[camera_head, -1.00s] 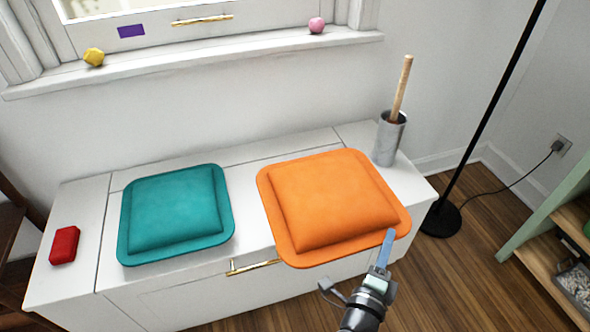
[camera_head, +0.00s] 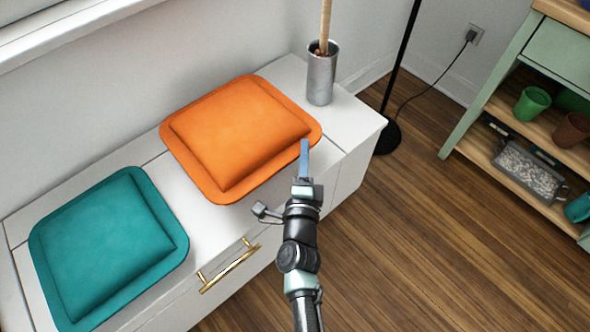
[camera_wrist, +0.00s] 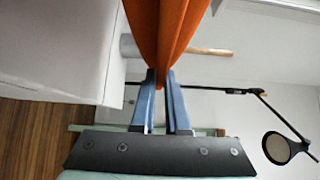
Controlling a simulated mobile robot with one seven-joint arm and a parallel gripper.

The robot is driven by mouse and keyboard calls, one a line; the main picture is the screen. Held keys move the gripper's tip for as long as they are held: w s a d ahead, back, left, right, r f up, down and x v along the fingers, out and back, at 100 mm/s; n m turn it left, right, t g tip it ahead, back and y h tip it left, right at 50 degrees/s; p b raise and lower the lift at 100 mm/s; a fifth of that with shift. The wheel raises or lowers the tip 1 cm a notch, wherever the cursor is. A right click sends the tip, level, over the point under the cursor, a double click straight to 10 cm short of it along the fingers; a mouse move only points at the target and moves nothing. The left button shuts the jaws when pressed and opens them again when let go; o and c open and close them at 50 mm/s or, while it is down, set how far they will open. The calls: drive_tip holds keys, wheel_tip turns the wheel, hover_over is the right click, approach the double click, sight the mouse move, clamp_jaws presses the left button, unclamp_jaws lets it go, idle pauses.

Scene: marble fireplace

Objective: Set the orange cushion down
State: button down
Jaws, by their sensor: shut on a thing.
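The orange cushion (camera_head: 240,130) is flat over the white bench top, between the teal cushion (camera_head: 108,245) and the metal cup (camera_head: 322,75). My gripper (camera_head: 305,150) is at its right front edge. In the wrist view, my gripper's blue fingers (camera_wrist: 161,76) are shut on the edge of the orange cushion (camera_wrist: 170,35). The cushion's underside is hidden in the head view. I cannot tell whether it touches the bench.
The white bench (camera_head: 200,215) has a gold handle (camera_head: 228,266) on its front. The cup holds a wooden stick. A black lamp pole (camera_head: 402,60) stands right of the bench. A green shelf (camera_head: 500,85) is farther right, with open wooden floor between.

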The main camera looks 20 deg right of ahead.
wheel_tip(320, 180, down, 7)
drive_tip(key=b, duration=0.4)
drive_tip(key=shift+w+b, duration=0.1)
drive_tip(key=shift+b, duration=0.3)
drive_tip(key=shift+r, duration=0.1)
drive_tip(key=c, duration=0.9)
unclamp_jaws()
